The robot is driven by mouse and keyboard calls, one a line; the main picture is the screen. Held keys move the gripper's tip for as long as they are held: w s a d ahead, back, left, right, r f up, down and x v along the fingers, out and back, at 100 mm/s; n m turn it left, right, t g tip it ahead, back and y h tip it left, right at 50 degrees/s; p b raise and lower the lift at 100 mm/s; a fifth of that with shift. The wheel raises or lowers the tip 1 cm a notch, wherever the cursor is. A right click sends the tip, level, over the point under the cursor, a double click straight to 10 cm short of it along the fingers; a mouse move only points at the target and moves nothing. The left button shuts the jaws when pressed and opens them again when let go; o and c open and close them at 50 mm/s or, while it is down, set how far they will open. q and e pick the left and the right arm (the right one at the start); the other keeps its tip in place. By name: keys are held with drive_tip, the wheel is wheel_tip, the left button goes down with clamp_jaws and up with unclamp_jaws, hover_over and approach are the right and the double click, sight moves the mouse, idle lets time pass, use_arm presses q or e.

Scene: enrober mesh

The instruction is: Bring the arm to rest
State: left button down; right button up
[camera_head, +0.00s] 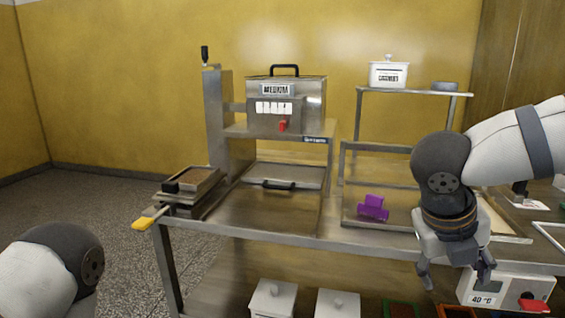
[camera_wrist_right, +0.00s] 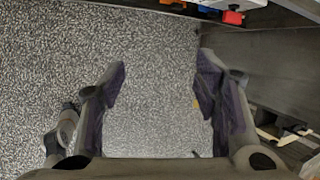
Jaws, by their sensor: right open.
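My right gripper (camera_head: 456,280) hangs pointing down at the right of the head view, in front of the steel table's (camera_head: 290,238) front edge. Its fingers are apart with nothing between them. In the right wrist view the two fingers (camera_wrist_right: 160,85) are spread wide, with only speckled floor (camera_wrist_right: 155,130) behind them. My left arm shows only as a rounded link (camera_head: 65,265) at the lower left of the head view. The left gripper is out of the picture.
A steel machine (camera_head: 308,110) with a red switch stands on the table. A purple piece (camera_head: 373,207) lies right of it. A yellow-handled tool (camera_head: 150,218) sticks out at the table's left. A control box (camera_head: 510,288) reading 40 °C is close to my right gripper. White lidded containers (camera_head: 272,300) stand below.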

drive_tip(key=s+f+n+t, duration=0.1)
drive_tip(key=s+f+n, duration=0.1)
drive_tip(key=f+n, duration=0.85)
drive_tip(key=s+f+n+t, duration=0.1)
drive_tip(key=s+f+n, duration=0.1)
drive_tip(key=f+n, duration=0.85)
drive_tip(key=s+a+f+n+g+y, duration=0.1)
drive_tip(key=s+f+n+g, duration=0.1)
drive_tip(key=s+n, duration=0.3)
drive_tip(key=s+a+f+n+g+y, duration=0.1)
drive_tip(key=s+f+n, duration=0.4)
drive_tip(key=s, duration=0.7)
drive_tip(key=s+a+f+n+g+y, duration=0.2)
drive_tip(key=s+n, duration=0.4)
drive_tip(key=s, duration=0.3)
drive_tip(key=shift+s+f+g+y, duration=0.2)
drive_tip(key=shift+f+g+y, duration=0.3)
drive_tip(key=shift+f, duration=0.45)
